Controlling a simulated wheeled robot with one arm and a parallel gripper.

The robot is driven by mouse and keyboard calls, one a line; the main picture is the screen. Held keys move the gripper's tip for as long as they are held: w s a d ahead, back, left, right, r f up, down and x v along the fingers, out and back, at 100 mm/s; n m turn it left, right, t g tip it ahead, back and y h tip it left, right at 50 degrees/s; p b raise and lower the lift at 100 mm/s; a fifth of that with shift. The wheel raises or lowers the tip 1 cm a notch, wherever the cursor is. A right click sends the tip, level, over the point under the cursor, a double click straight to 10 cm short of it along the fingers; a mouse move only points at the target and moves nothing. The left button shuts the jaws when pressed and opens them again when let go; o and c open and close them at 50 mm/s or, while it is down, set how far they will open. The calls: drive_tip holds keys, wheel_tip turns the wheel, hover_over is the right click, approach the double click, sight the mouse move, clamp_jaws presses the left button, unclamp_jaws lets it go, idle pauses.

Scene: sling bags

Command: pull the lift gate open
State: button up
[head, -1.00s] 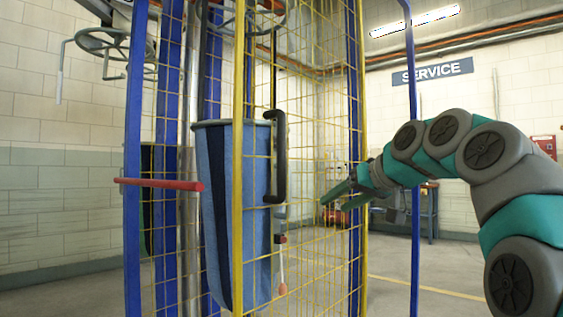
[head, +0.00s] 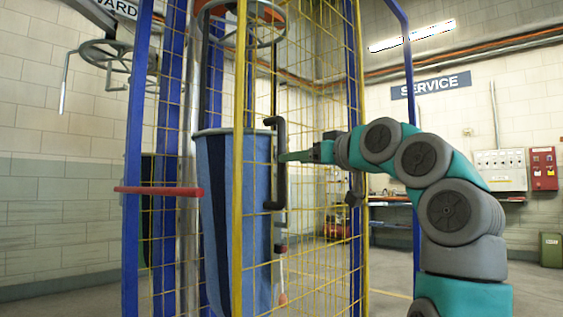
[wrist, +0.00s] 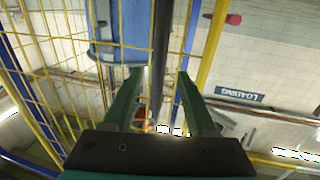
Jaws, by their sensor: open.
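The lift gate (head: 240,110) is a yellow wire-mesh panel with yellow posts, standing at the middle of the head view. A black upright bar handle (head: 281,190) is fixed on it. My gripper (head: 284,157) reaches in from the right, with its fingertips at the upper part of the handle. In the wrist view my green fingers (wrist: 156,72) are open, and the dark handle bar (wrist: 161,40) runs between them. I cannot tell whether either finger touches it. The gate's mesh also shows in the wrist view (wrist: 45,60).
A blue striped sling bag (head: 222,210) hangs behind the mesh from an orange-rimmed ring (head: 262,12). A red bar (head: 160,191) sticks out at the left. Blue posts (head: 137,120) frame the lift. Open floor (head: 390,280) lies to the right.

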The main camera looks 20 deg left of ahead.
drive_tip(key=p+x, duration=0.1)
drive_tip(key=x, duration=0.5)
drive_tip(key=shift+w+a+p, duration=0.2)
drive_tip(key=shift+p, duration=0.2)
clamp_jaws()
idle(1.0)
